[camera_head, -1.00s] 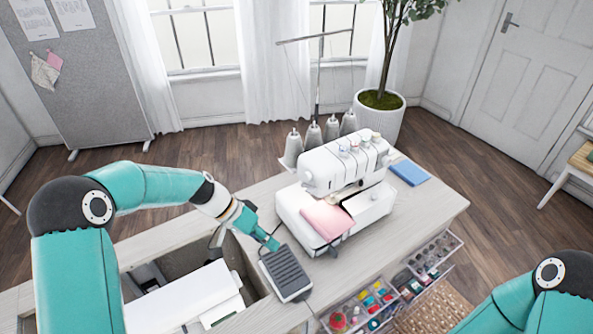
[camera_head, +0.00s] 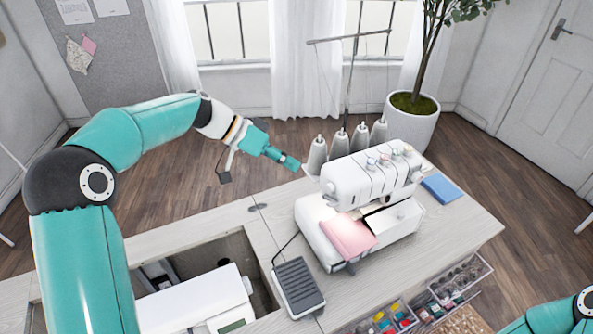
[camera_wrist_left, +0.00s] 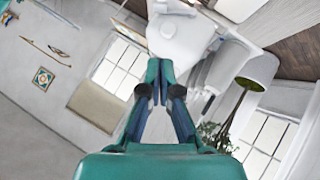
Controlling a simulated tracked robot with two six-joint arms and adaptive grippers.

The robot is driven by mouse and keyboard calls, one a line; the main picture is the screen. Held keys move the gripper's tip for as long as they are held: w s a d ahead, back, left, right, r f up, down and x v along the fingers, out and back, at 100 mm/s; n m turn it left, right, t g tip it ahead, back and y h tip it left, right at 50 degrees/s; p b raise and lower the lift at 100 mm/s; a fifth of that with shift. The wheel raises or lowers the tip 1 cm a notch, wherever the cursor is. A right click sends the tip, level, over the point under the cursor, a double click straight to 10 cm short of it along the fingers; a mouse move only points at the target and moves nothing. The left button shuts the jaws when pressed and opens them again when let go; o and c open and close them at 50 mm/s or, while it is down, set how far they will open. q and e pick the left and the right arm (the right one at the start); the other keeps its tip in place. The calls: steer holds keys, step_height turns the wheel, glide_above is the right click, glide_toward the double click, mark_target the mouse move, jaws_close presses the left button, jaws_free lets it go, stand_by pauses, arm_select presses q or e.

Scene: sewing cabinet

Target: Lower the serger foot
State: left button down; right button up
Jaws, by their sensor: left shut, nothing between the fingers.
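The white serger (camera_head: 365,205) stands on the cabinet top, with pink fabric (camera_head: 348,238) lying at its front. Its presser foot is too small and shaded to make out. My left gripper (camera_head: 297,165) is shut and empty, in the air just left of the serger's head and beside the thread cones. In the left wrist view its closed fingers (camera_wrist_left: 160,85) point at a white rounded part of the serger (camera_wrist_left: 182,40), and I cannot tell whether they touch. My right gripper is out of view; only part of my right arm shows at the lower right.
A grey foot pedal (camera_head: 298,286) lies on the cabinet top (camera_head: 440,250) in front of the serger. Thread cones (camera_head: 339,153) and a tall thread stand (camera_head: 347,85) are behind it. A blue book (camera_head: 439,189) lies to its right. Open drawers (camera_head: 460,285) hold sewing supplies.

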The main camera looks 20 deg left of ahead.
arm_select(q)
steer(key=b, duration=0.1)
glide_above(329, 203)
steer(key=w+a, duration=0.1)
steer(key=a, duration=0.2)
steer(key=f, duration=0.5)
steer(key=shift+a+f, duration=0.2)
steer(key=shift+s+d+f+b, duration=0.2)
steer(key=shift+d+f+b, duration=0.05)
steer(key=shift+f+b, duration=0.3)
steer(key=shift+s+d+f+b, duration=0.2)
steer(key=shift+f+b, duration=0.25)
steer(key=shift+f, duration=0.2)
steer(key=shift+s+d+f, duration=0.25)
steer(key=shift+d+f, duration=0.05)
steer(key=shift+f, duration=0.2)
steer(key=shift+b, duration=0.3)
steer(key=shift+s+d+f+m+t+y+b, duration=0.2)
steer(key=shift+f+m+t+y+b, duration=0.15)
steer(key=shift+b, duration=1.2)
steer(key=t+y+b, duration=0.1)
steer(key=b, duration=0.2)
steer(key=s+d+f+m+t+y+b, duration=0.1)
steer(key=b, duration=0.2)
steer(key=f+m+t+y+b, duration=0.1)
steer(key=b, duration=0.3)
steer(key=shift+s+d+f+y, duration=0.15)
steer(key=shift+s+f+y, duration=0.05)
steer(key=shift+s+y, duration=0.05)
steer(key=shift+r, duration=0.2)
